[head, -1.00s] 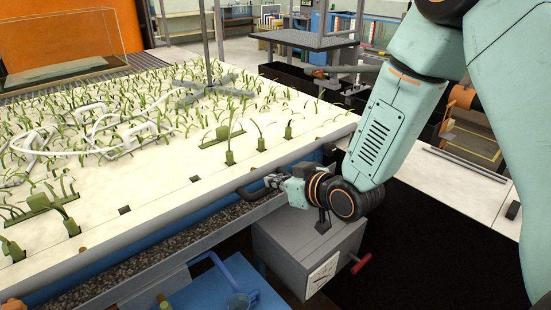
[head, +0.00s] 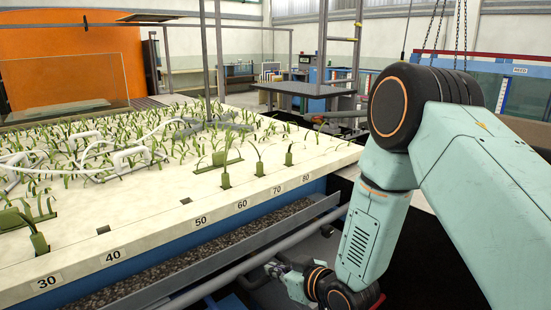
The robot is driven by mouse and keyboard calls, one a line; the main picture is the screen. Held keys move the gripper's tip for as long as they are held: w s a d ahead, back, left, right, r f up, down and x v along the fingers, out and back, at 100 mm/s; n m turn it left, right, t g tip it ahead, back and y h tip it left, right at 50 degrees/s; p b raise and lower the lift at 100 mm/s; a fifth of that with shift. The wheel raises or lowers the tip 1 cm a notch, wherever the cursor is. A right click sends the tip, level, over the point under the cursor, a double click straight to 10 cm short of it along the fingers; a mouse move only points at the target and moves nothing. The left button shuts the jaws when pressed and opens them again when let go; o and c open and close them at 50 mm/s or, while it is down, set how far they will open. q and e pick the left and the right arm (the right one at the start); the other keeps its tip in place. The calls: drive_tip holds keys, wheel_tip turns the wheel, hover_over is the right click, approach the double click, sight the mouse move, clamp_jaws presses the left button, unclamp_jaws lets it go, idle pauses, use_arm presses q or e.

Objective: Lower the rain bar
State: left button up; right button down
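A thin horizontal bar (head: 240,27) runs above the far side of the planted white bed (head: 120,228), held on grey uprights. I cannot tell for sure whether it is the rain bar. My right gripper (head: 272,268) is low at the bottom centre, below the bed's front edge. It is beside a grey pipe (head: 246,272) under the gravel trough. Its fingers are small and dark there, so I cannot tell whether they are open or touching the pipe. My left gripper is not in view.
The bed's front edge carries number plates, such as 50 (head: 200,221). A gravel-filled trough (head: 200,255) runs below it. A dark platform (head: 300,89) stands behind, and a glass tank (head: 520,90) is at the right. Dark floor lies beyond my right arm.

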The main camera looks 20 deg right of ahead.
drive_tip(key=shift+s+f, duration=0.1)
drive_tip(key=shift+f, duration=0.25)
drive_tip(key=shift+s+f, duration=0.1)
drive_tip(key=shift+f, duration=0.05)
idle(0.3)
drive_tip(key=s+d+r+p, duration=0.2)
drive_tip(key=s+r+p, duration=0.2)
drive_tip(key=s+r, duration=0.3)
drive_tip(key=shift+s+d+r+p, duration=0.15)
drive_tip(key=shift+d+r+p, duration=0.25)
drive_tip(key=shift+r, duration=0.55)
